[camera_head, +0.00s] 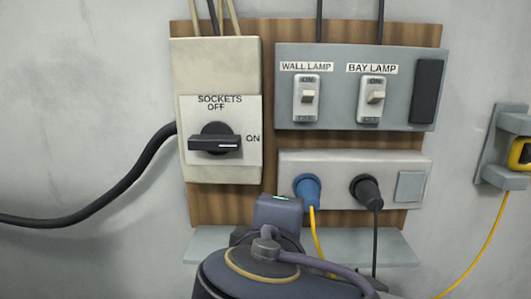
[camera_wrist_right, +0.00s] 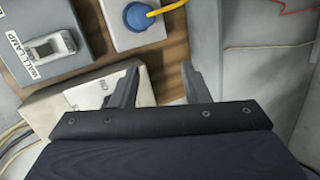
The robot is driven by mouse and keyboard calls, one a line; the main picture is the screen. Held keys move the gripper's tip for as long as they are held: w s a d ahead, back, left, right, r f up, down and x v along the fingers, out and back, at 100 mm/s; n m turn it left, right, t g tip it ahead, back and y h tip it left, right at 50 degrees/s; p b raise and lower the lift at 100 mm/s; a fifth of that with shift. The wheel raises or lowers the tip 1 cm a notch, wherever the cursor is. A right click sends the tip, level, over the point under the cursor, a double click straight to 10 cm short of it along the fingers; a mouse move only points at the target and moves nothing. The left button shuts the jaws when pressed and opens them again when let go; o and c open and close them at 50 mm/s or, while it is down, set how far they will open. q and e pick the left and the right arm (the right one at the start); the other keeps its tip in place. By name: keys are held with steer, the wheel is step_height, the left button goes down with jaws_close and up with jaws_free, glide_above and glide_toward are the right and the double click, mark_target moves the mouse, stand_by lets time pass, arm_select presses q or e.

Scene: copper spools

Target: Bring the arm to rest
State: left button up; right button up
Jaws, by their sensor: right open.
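My right arm (camera_head: 265,270) rises from the bottom middle of the head view, in front of the panel's lower part. Its gripper cannot be made out there, behind the arm. In the right wrist view my right gripper (camera_wrist_right: 160,72) has its two fingers spread apart with nothing between them. The wooden backboard and the beige switch box (camera_wrist_right: 75,98) lie beyond the fingers. My left gripper is in neither view.
The beige box carries a black rotary handle (camera_head: 215,144) with its white mark toward ON. Two lamp switches (camera_head: 306,97) sit on a grey box. A blue plug (camera_head: 307,188) and a black plug (camera_head: 367,192) are in sockets, cables hanging. A grey shelf (camera_head: 395,248) juts out below.

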steer(key=s+d+f+m+g+y+p, duration=0.1)
steer(key=d+f+m+g+p, duration=0.1)
steer(key=d+f+m+g, duration=0.5)
steer(key=s+d+f+p, duration=0.25)
steer(key=d+f, duration=0.35)
steer(key=d, duration=0.4)
steer(key=s+d+f+m+y+p, duration=0.1)
steer(key=s+f+m+y+p, duration=0.2)
steer(key=s+m, duration=0.5)
step_height(320, 180, down, 3)
steer(key=shift+d+r+m+g+y+p, duration=0.1)
steer(key=shift+d+m+g+y+p, duration=0.25)
steer(key=shift+m+y, duration=0.65)
